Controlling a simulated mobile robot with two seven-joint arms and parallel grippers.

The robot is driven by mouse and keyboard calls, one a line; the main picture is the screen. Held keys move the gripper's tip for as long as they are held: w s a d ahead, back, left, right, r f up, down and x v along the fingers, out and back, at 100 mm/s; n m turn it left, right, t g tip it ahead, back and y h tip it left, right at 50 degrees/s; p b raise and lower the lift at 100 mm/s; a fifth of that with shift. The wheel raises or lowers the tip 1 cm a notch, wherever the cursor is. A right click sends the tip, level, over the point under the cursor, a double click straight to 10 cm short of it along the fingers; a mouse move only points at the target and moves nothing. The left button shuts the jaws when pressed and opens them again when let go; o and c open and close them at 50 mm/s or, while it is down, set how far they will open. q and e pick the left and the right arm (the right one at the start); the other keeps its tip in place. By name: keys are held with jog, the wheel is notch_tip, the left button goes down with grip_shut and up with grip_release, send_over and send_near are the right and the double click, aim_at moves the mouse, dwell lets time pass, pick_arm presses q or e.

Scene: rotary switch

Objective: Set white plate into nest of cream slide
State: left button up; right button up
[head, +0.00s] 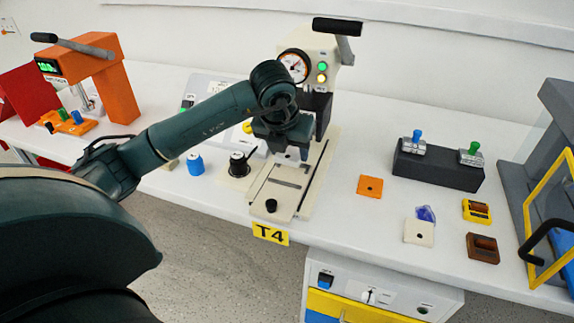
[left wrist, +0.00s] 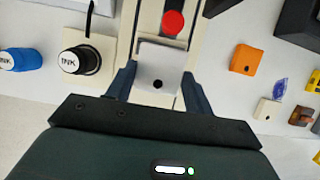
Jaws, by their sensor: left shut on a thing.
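My left gripper (head: 287,150) is over the cream slide (head: 290,190) of the cream press. In the left wrist view its two fingers (left wrist: 159,76) are shut on the white plate (left wrist: 158,60), one on either side. The plate is a flat square with a small dark hole near its close edge. It overlaps the cream slide (left wrist: 127,28) in that view; I cannot tell whether it touches the slide. The plate hides the slide's nest, if the nest lies there. A round red part (left wrist: 173,23) shows just beyond the plate. My right gripper is not in view.
The cream press (head: 322,45) with gauge and lever rises behind the gripper. A black-topped ink pot (head: 239,163) and blue pot (head: 195,164) stand left of the slide. An orange plate (head: 370,186), a cream plate (head: 419,232) and a dark block (head: 437,170) are to the right.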

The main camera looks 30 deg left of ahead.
aim_at(287, 158)
pick_arm(q)
jog(key=shift+f, duration=2.35)
jog(key=shift+f, duration=0.2)
jog(key=o, duration=1)
jog(key=shift+o, duration=0.2)
jog(key=shift+r, duration=0.15)
jog(key=shift+r, duration=0.25)
jog(key=v, duration=1.1)
jog(key=shift+s+r, duration=0.25)
jog(key=shift+s, duration=0.05)
jog(key=shift+d, duration=0.1)
